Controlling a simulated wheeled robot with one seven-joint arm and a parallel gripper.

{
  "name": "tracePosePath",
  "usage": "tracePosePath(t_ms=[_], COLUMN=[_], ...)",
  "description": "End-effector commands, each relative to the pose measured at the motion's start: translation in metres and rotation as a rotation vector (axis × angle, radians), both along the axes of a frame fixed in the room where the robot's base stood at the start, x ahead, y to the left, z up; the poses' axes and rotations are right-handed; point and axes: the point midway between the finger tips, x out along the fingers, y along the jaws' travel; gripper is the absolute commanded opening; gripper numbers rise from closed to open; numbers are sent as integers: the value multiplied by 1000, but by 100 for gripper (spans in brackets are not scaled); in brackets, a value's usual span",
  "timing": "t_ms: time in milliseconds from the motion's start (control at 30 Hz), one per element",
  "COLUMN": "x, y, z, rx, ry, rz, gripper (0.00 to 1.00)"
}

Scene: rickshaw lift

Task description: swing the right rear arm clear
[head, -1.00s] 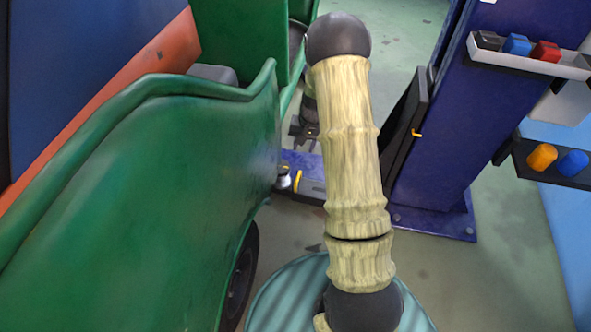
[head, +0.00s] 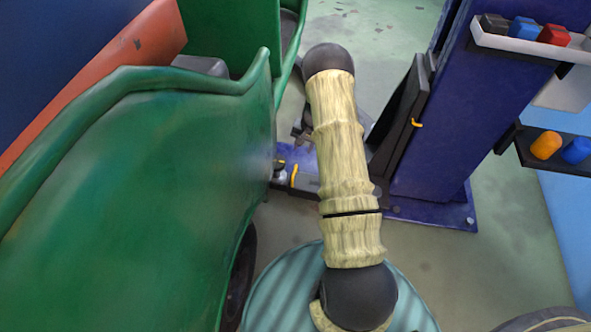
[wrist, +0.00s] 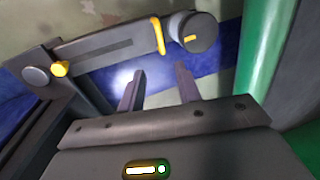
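The lift arm is a dark grey bar (wrist: 105,47) low over the blue base plate in the wrist view. It has a yellow handle (wrist: 158,35), a round pad (wrist: 192,32) at one end and a yellow pin (wrist: 60,68) near the other. In the head view the lift arm (head: 312,181) shows beside the green rickshaw (head: 150,190), partly hidden by my arm. My gripper (wrist: 160,72) is open and empty, with its fingers apart and pointing toward the bar. No contact shows. In the head view my gripper (head: 303,130) is mostly hidden behind my arm.
The blue lift post (head: 445,120) stands right of my arm, with a dark carriage (head: 400,115) on its side. Floor shows beyond the post.

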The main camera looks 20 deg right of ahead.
Motion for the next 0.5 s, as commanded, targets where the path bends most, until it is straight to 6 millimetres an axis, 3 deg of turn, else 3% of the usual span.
tracePosePath(t_ms=[100, 500], x=[2, 10], y=[4, 15], z=[-26, -95], rx=[0, 1], ry=[2, 1], rz=[0, 1], gripper=[34, 34])
